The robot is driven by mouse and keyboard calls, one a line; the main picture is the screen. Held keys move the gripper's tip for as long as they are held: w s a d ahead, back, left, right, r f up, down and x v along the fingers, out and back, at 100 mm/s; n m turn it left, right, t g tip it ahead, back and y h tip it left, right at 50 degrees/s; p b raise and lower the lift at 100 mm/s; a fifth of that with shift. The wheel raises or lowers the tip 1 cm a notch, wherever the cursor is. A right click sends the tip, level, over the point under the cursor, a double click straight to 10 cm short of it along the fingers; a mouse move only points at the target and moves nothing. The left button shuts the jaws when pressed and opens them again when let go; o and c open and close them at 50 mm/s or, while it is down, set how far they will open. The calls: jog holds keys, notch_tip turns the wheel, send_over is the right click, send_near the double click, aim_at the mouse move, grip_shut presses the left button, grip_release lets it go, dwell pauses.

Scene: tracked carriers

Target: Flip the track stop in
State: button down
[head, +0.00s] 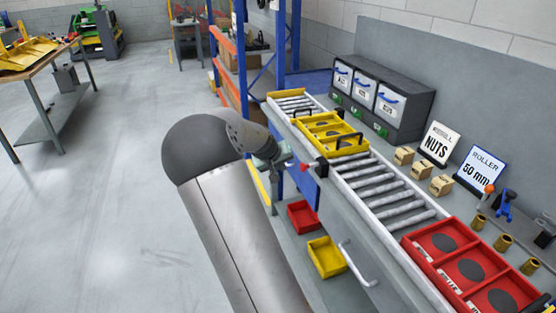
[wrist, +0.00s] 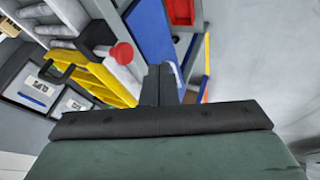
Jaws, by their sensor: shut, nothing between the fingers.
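The track stop (head: 321,170) is a small black block on the near rail of the roller track, with a red knob (head: 304,167) pointing toward my gripper. In the wrist view the stop's black body (wrist: 97,36) and red knob (wrist: 122,54) are left of my fingers. My gripper (head: 276,172) is close to the stop, on the aisle side of the track. In the wrist view its dark fingers (wrist: 159,84) are together and empty, apart from the knob. The yellow carrier (head: 328,131) sits on the rollers just beyond the stop; it also shows in the wrist view (wrist: 92,74).
A red carrier (head: 427,244) with dark round inserts stands at the near end of the roller track (head: 378,188). Bare rollers lie between the carriers. Red and yellow bins (head: 326,258) are below the bench. A blue panel and rack posts are near my gripper.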

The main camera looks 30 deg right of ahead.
aim_at(315, 164)
jog(key=d+f+p, duration=0.1)
jog(key=d+f, duration=0.1)
jog(key=d, duration=0.3)
jog(key=shift+d+f, duration=0.35)
